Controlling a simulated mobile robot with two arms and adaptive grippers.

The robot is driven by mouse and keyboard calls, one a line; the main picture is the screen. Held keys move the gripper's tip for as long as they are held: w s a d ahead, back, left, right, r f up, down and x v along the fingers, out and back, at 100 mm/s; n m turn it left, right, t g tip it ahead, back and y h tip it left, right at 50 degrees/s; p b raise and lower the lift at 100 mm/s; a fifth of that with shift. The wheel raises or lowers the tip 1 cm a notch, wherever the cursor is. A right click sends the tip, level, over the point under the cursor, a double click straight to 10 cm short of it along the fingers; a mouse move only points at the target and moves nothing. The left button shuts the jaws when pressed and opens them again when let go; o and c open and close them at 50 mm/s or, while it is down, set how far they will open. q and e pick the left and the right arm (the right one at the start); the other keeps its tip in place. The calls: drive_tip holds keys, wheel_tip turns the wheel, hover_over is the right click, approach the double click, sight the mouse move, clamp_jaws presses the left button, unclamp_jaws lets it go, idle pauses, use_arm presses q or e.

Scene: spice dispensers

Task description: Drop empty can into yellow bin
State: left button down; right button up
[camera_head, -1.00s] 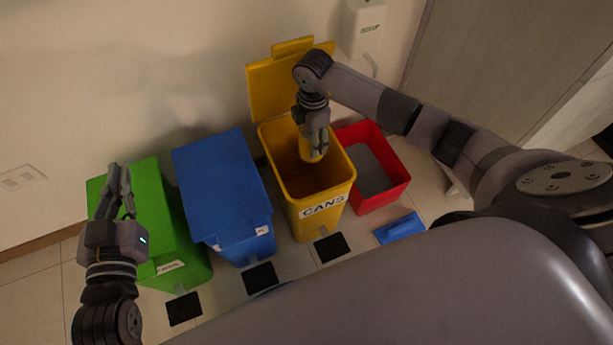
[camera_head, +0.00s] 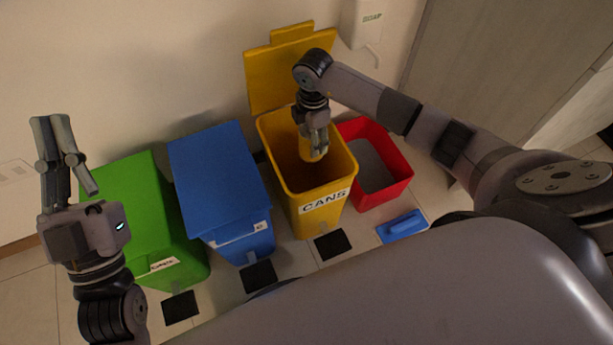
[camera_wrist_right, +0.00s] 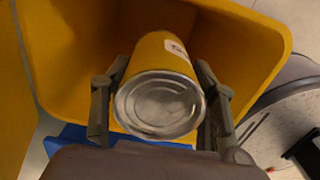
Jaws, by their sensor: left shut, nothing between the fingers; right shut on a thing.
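The yellow bin (camera_head: 302,221), labelled CANS, stands with its lid (camera_head: 283,77) up against the wall. My right gripper (camera_head: 314,142) points down into its opening and is shut on a yellow can (camera_head: 312,154). In the right wrist view the can (camera_wrist_right: 163,62) sits between both fingers of the gripper (camera_wrist_right: 160,88), its round metal end facing the camera and a white label on its side. The yellow bin's wall (camera_wrist_right: 270,50) surrounds it. My left gripper (camera_head: 62,150) is shut and empty, to the left of the green bin.
A blue bin (camera_head: 215,180) and a green bin (camera_head: 135,200), both lidded shut, stand left of the yellow bin. An open red bin (camera_head: 385,197) is at its right. A blue object (camera_head: 402,227) lies on the floor. A soap dispenser (camera_head: 366,25) hangs on the wall.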

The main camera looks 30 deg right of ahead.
use_arm(q)
drive_tip(key=shift+s+r+h, duration=0.3)
drive_tip(key=shift+s+r, duration=0.1)
use_arm(e)
drive_tip(key=shift+f, duration=0.1)
drive_tip(key=o, duration=1.2)
wheel_tip(320, 180, up, 12)
